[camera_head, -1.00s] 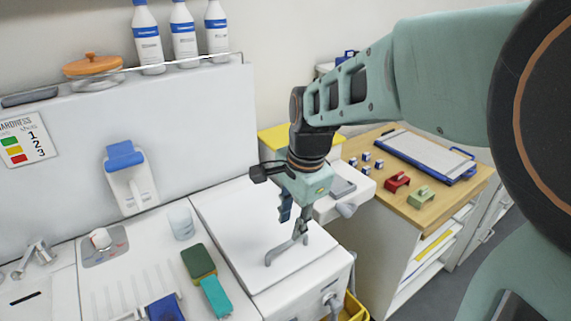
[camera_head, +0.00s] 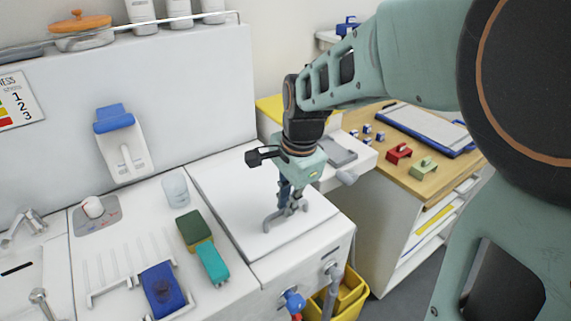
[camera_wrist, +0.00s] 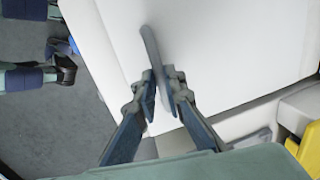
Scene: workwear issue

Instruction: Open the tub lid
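The tub lid (camera_head: 240,185) is a flat white square panel, lying flat on the white unit. It also fills much of the wrist view (camera_wrist: 230,50). A grey bar handle (camera_head: 270,222) stands on its front right part. My gripper (camera_head: 289,203) points down at the handle. In the wrist view the handle (camera_wrist: 150,45) runs between the two fingertips (camera_wrist: 164,88), which sit close on either side of it. Whether both fingers press on the handle is not clear.
A blue and a red tap (camera_head: 294,302) and a yellow bin (camera_head: 347,297) are at the unit's front. A green sponge and a teal block (camera_head: 212,264) lie left of the lid. A wooden-topped cabinet (camera_head: 410,190) stands to the right. A white wall panel rises behind.

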